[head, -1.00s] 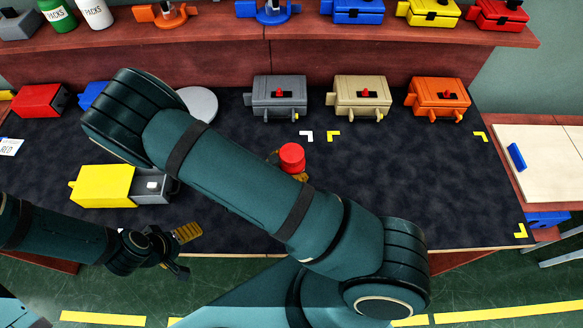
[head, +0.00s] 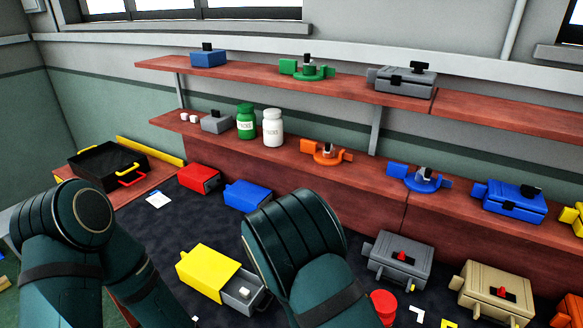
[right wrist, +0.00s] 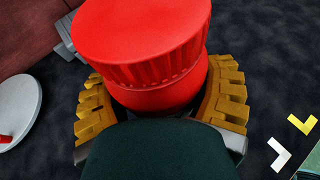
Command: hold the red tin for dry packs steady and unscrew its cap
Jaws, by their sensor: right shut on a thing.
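The red tin (right wrist: 165,92) stands upright in the right wrist view, with its ribbed red cap (right wrist: 140,28) on top. My right gripper (right wrist: 160,104) is shut around the tin's body below the cap, one yellow ribbed finger on each side. In the head view the tin (head: 383,303) shows at the bottom, beside my right arm, which hides the gripper. My left arm comes in at the left of the head view, and its gripper is out of view.
A yellow box (head: 207,270) with a grey drawer open lies left of my right arm. Grey (head: 398,257) and tan (head: 495,293) boxes stand at the table's back. Shelves with bottles and coloured fixtures run behind. A black tray (head: 105,165) is at far left.

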